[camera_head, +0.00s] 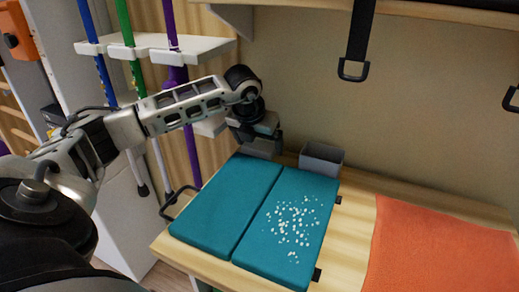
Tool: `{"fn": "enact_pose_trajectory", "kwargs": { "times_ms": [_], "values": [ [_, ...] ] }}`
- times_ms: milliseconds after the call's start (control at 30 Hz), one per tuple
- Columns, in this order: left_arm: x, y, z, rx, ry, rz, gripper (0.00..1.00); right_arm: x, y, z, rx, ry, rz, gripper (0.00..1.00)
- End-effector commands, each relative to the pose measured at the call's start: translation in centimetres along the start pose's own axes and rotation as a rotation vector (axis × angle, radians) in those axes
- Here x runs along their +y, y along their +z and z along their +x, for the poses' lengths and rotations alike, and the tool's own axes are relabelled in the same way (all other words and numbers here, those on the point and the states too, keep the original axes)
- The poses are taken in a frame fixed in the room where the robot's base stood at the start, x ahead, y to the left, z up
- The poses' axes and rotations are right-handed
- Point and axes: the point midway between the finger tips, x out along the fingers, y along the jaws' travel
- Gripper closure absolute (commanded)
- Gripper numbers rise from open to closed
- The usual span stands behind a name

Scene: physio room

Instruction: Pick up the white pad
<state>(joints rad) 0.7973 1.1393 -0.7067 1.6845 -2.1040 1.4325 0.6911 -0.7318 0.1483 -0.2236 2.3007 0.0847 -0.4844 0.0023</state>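I cannot make out a white pad in this view. My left arm comes in from the left and reaches to the back of the bench. My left gripper (264,136) hangs down in front of the wall, over or at a small grey bin (261,148) behind the teal cushions. Its fingertips are small and dark and partly hidden, so I cannot tell whether they are open or hold anything. A second grey bin (321,159) stands to the right of it; its inside is mostly hidden. My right gripper is not in view.
Two teal cushions lie on the wooden bench (345,240); the left one (225,205) is bare, the right one (288,228) has many white bits on it. An orange mat (440,250) lies at the right. Black straps (357,45) hang above. Coloured poles (128,40) stand left.

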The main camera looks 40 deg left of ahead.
Motion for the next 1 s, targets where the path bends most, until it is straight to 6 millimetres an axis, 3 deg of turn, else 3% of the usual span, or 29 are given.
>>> {"fn": "enact_pose_trajectory", "kwargs": {
  "times_ms": [33, 100, 567, 767, 1000],
  "values": [
    [0.0, 0.0, 0.0, 0.0, 0.0, 0.0, 0.25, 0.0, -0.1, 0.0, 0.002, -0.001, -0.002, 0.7],
    [0.0, 0.0, 0.0, 0.0, 0.0, 0.0, 0.44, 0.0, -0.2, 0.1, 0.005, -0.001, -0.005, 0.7],
    [0.0, 0.4, -0.8, -0.003, -0.001, -0.001, 0.46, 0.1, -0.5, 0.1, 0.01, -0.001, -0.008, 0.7],
    [-0.1, 1.4, -3.4, -0.005, -0.003, 0.0, 0.46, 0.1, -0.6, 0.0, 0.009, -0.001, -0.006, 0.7],
    [-3.1, 0.3, -9.4, -0.008, -0.005, 0.004, 0.46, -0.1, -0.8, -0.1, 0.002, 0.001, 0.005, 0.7]
  ]
}}
